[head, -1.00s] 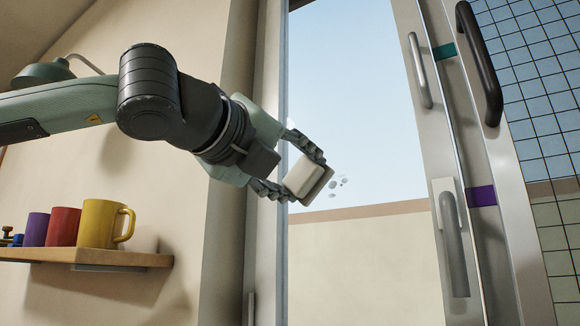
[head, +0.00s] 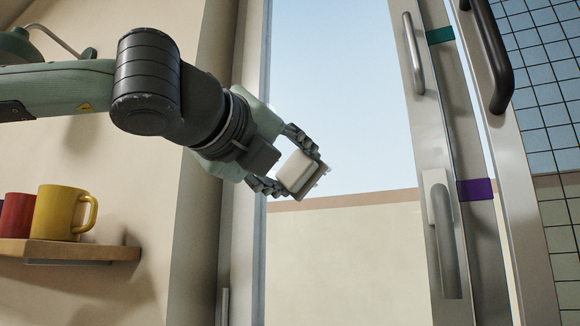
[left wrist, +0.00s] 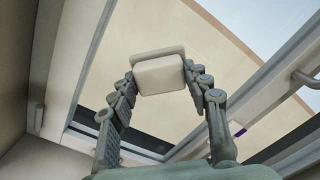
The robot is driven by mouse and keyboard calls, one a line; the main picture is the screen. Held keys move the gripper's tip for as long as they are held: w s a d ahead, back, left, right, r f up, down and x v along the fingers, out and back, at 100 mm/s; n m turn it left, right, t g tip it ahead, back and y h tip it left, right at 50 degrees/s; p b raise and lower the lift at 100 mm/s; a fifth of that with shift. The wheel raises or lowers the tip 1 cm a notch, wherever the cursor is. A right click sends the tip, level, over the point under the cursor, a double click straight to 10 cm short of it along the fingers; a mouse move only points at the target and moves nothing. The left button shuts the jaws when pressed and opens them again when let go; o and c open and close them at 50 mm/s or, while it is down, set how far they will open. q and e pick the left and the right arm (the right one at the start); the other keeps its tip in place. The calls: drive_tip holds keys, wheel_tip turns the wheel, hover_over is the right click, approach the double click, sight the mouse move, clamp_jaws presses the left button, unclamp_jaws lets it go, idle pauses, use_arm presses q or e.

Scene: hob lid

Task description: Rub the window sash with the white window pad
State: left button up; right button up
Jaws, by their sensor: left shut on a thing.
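The white window pad (head: 297,173) is a small pale block with a darker backing plate. My left gripper (head: 295,165) is shut on it, with one finger on each side. The pad also shows between the fingers in the left wrist view (left wrist: 160,72). The window sash (head: 345,100) has a clear pane and a grey metal frame, and stands behind the pad in the head view. The pad overlaps the pane's lower left part; I cannot tell for sure whether it touches the glass. No grey marks show clearly on the pane; some may be hidden behind the pad. My right gripper is not in view.
A wooden shelf (head: 75,250) with a yellow mug (head: 60,213) and a red mug (head: 17,217) is at the left. Upright metal handles (head: 414,52) and a dark handle (head: 489,55) stick out at the right. A tiled wall (head: 545,90) lies beyond.

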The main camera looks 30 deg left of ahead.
use_arm(q)
drive_tip(key=shift+w+a+b, duration=0.1)
drive_tip(key=shift+w+b, duration=0.7)
drive_tip(key=shift+w, duration=0.2)
idle(0.3)
drive_tip(key=shift+d+f+b, duration=0.15)
drive_tip(key=shift+d+b, duration=0.75)
drive_tip(key=shift+d, duration=0.05)
drive_tip(key=shift+d+b, duration=0.5)
drive_tip(key=shift+d, duration=0.6)
drive_tip(key=shift+w+b, duration=0.15)
drive_tip(key=shift+b, duration=0.75)
drive_tip(key=shift+a+b, duration=0.5)
drive_tip(key=shift+a, duration=0.5)
drive_tip(key=shift+a+r+b, duration=0.2)
drive_tip(key=shift+a+b, duration=0.15)
drive_tip(key=shift+a, duration=0.75)
